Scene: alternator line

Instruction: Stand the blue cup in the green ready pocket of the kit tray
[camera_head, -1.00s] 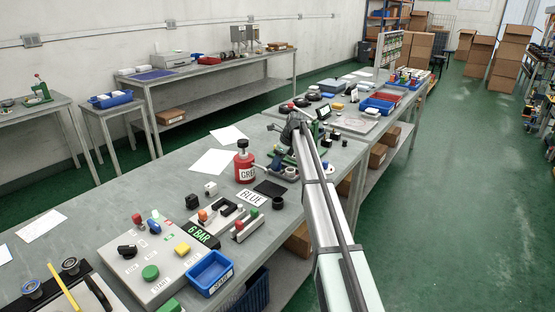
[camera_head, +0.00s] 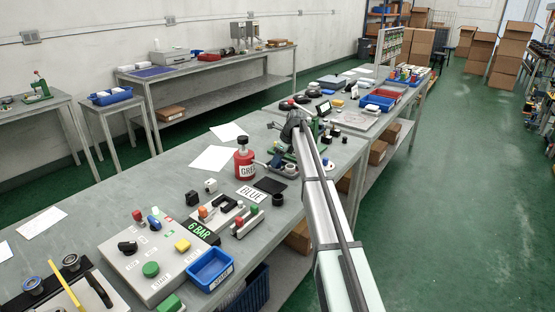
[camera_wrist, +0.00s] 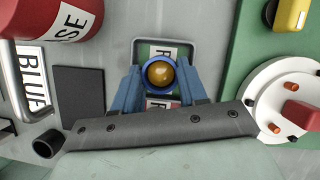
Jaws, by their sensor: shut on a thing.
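In the wrist view the blue cup (camera_wrist: 146,75) is seen from above as a blue ring with an orange-gold inside. My gripper (camera_wrist: 160,88) is shut on it, with one blue finger on each side. Whether the cup touches the pocket floor cannot be told. In the head view my arm hides most of the gripper, the cup and the pocket.
A red grease bottle (camera_wrist: 60,20) stands left of the gripper, beside a black pad (camera_wrist: 80,92) and a BLUE card (camera_wrist: 32,78). A black ring (camera_wrist: 48,143) lies lower left. A white disc with pegs (camera_wrist: 278,98) and a green fixture (camera_wrist: 240,55) stand at right.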

